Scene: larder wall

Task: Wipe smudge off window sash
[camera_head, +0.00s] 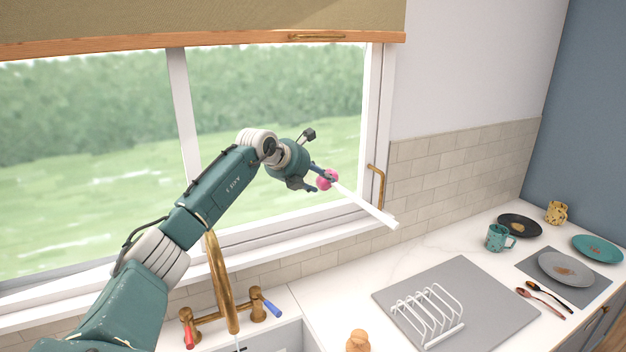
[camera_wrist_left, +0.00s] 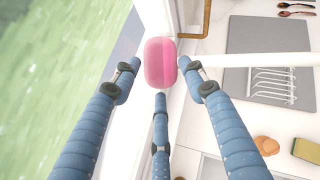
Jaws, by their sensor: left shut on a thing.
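My left gripper (camera_head: 318,180) is in front of the right part of the window, shut on a rounded pink thing (camera_head: 327,180). A long white bar (camera_head: 368,206) runs from the pink thing down to the right. In the left wrist view the pink thing (camera_wrist_left: 160,62) sits at the tips of the blue fingers of my left gripper (camera_wrist_left: 163,88), and the white bar (camera_wrist_left: 250,60) reaches to the right edge. The white window sash (camera_head: 370,120) stands just right of the gripper. I cannot make out a smudge on it. My right gripper is not in view.
A brass tap (camera_head: 222,280) stands below my left arm. A brass window handle (camera_head: 377,185) is close right of the gripper. On the counter are a grey mat (camera_head: 480,285) with a white rack (camera_head: 428,312), a mug (camera_head: 497,238) and plates. A yellow sponge (camera_wrist_left: 306,149) lies lower right.

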